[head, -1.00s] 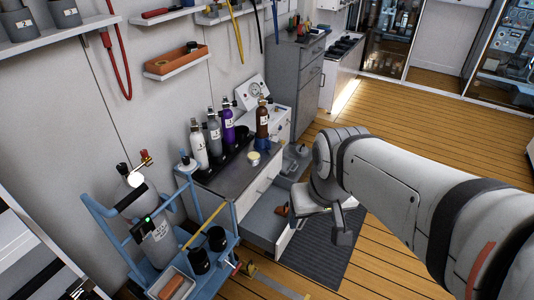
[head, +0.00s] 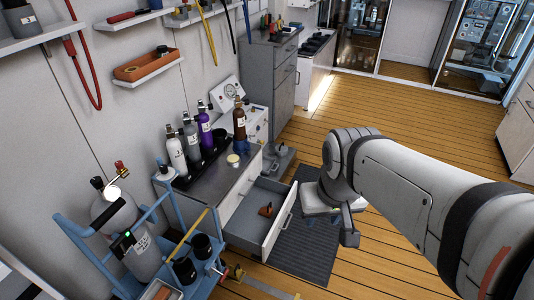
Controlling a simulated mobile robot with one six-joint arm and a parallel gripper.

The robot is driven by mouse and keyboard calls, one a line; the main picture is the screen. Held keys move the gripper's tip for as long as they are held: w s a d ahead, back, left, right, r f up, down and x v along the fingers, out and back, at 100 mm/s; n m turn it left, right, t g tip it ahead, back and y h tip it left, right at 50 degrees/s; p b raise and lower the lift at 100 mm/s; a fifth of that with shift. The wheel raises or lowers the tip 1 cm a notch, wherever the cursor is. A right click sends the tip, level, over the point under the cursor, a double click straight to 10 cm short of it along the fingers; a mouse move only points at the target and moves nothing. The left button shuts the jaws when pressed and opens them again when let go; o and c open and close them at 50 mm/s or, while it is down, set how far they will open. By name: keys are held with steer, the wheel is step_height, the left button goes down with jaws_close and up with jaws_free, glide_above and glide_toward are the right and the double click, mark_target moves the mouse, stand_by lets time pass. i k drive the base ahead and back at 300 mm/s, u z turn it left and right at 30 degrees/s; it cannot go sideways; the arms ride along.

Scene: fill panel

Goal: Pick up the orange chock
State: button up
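A small orange-brown piece, which looks like the orange chock (head: 266,210), lies inside the open grey drawer (head: 250,229) below the bench top. It is small in the head view and its exact shape is hard to make out. My gripper (head: 322,221) hangs to the right of the drawer, over the dark floor mat, apart from the chock. Its fingers are small and partly hidden by the wrist, so I cannot tell whether they are open or shut. I see nothing held in it.
The drawer front (head: 279,223) stands out beside the mat (head: 300,257). Several bottles stand in a black tray on the bench (head: 215,184). A blue cart (head: 100,246) with a grey cylinder is at the lower left. Open wooden floor (head: 420,125) lies behind and right of my arm.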

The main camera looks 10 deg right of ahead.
mark_target(267, 211)
steer(key=z, duration=1.7)
steer(key=i, duration=2.2)
steer(key=u, duration=3.15)
steer(key=i, duration=0.95)
steer(key=z, duration=0.05)
